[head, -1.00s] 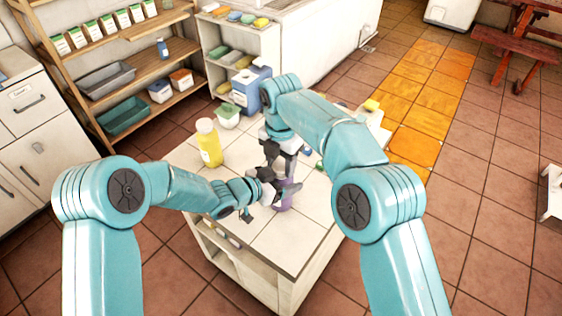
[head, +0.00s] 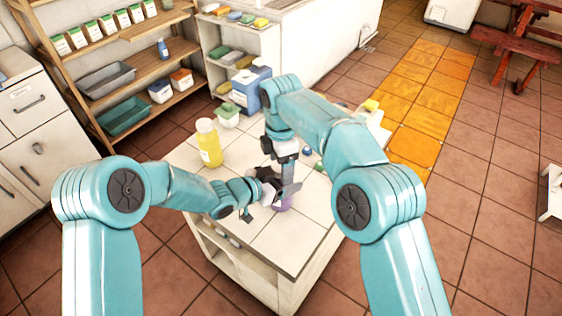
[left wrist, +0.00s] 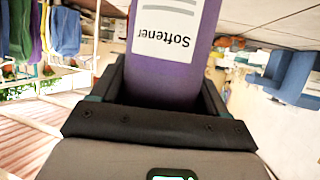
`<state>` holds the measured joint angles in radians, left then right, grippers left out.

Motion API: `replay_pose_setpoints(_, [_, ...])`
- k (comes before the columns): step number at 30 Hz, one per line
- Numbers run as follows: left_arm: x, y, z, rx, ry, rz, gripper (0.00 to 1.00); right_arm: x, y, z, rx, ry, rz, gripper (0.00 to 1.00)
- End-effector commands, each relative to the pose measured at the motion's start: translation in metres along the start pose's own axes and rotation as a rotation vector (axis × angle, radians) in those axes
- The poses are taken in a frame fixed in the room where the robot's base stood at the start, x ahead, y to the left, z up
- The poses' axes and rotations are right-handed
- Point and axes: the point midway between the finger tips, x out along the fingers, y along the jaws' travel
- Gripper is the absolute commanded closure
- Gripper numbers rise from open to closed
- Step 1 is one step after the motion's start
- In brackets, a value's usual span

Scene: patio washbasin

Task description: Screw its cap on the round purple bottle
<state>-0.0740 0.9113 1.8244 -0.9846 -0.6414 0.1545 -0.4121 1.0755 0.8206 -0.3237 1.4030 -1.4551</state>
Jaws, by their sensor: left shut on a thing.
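The round purple bottle (head: 282,204) stands at the middle of the white tiled counter, mostly hidden by my grippers. In the left wrist view the purple bottle (left wrist: 165,82) fills the jaws, with its white "Softener" label showing upside down. My left gripper (head: 280,192) is shut around the bottle's side. My right gripper (head: 287,166) points down just above the bottle's top. Its fingertips are small and partly covered, so I cannot tell whether it is open or shut. I cannot make out the cap or the bottle's mouth.
A yellow bottle (head: 209,143) stands at the counter's left. A green-and-white tub (head: 228,116) and a blue container (head: 250,90) stand at the back. A yellow item (head: 371,105) is at the far right. The counter's front tiles (head: 285,245) are clear.

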Motion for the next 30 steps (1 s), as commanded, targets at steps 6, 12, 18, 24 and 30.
replay_pose_setpoints(6, [0.000,0.000,0.002,-0.001,-0.004,0.001,1.00,-0.001,0.001,0.000,-0.001,0.000,0.002,0.26])
replay_pose_setpoints(12, [0.000,0.001,0.002,0.000,-0.004,0.001,1.00,-0.024,0.001,0.000,0.000,0.000,0.007,0.26])
replay_pose_setpoints(18, [0.000,0.001,0.002,0.000,-0.004,0.001,1.00,-0.044,0.001,0.000,-0.001,0.000,0.004,0.26])
replay_pose_setpoints(24, [0.000,0.001,0.002,0.000,-0.004,0.001,1.00,-0.045,0.000,0.000,-0.002,0.000,0.003,0.26])
replay_pose_setpoints(30, [0.000,0.001,0.002,0.000,-0.004,0.001,1.00,-0.045,0.000,0.000,-0.001,0.000,0.003,0.00])
